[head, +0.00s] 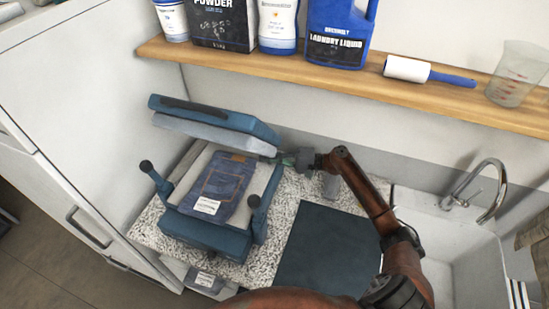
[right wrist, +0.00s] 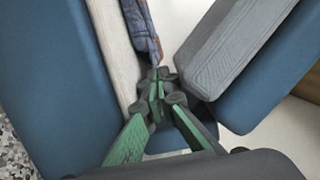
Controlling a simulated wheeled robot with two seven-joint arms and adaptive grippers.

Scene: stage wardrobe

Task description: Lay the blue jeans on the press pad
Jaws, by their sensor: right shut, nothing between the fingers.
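The blue jeans (head: 222,185) lie folded on the pale press pad (head: 189,189), with a white label near their front end. Part of the jeans also shows in the right wrist view (right wrist: 142,28), beside the pad's edge (right wrist: 113,45). The press's blue lid (head: 225,118) is raised behind the pad, its grey plate facing down. My right gripper (head: 284,160) is at the press's back right corner, by the lid's end. In the right wrist view its green fingers (right wrist: 158,88) are together and empty, close to the jeans and between pad and lid. My left gripper is out of view.
A dark blue mat (head: 325,250) lies on the speckled counter right of the press. A sink with a curved tap (head: 490,192) is further right. Above, a wooden shelf (head: 330,72) holds detergents, a lint roller (head: 425,72) and a measuring jug (head: 517,78).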

